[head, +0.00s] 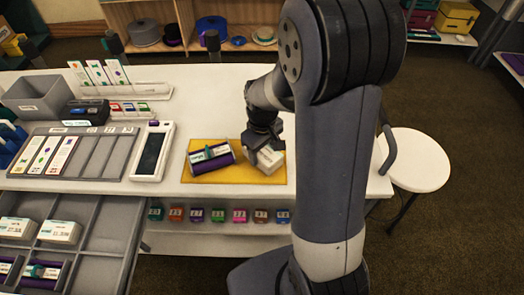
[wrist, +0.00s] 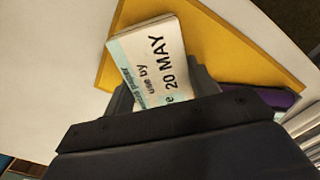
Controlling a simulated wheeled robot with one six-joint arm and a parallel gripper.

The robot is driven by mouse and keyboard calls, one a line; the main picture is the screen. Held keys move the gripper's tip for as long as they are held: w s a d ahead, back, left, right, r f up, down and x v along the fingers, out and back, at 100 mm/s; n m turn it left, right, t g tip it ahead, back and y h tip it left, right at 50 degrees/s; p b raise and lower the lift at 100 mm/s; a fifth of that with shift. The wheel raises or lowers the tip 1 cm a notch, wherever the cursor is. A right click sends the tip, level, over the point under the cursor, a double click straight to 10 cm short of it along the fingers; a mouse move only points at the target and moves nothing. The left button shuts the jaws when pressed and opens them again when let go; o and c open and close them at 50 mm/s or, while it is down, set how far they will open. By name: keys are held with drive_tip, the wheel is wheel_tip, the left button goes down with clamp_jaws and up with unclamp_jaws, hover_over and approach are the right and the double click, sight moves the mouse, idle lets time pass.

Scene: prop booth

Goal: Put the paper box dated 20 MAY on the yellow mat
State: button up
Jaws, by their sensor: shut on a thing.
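The paper box dated 20 MAY (wrist: 153,60) is between the fingers of my gripper (wrist: 165,95), and its label reads "use by 20 MAY" in the wrist view. In the head view my gripper (head: 264,140) is shut on this white box (head: 268,160) at the right end of the yellow mat (head: 235,175). The box is over or on the mat; I cannot tell whether it touches. The mat also shows in the wrist view (wrist: 215,45). A purple roll with a white label (head: 211,158) lies on the left part of the mat.
A white handheld device (head: 152,152) lies left of the mat. A grey sorting tray (head: 100,150) is farther left. An open drawer (head: 85,240) at the front left holds more paper boxes (head: 60,231) and purple rolls. A round white stool (head: 413,160) stands at the right.

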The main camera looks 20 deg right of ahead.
sight(263, 150)
drive_tip(key=shift+f, duration=0.2)
drive_tip(key=shift+f, duration=0.2)
drive_tip(key=o, duration=0.7)
drive_tip(key=shift+c, duration=0.2)
wheel_tip(263, 150, up, 12)
drive_tip(key=shift+r, duration=0.25)
drive_tip(key=shift+o, duration=0.3)
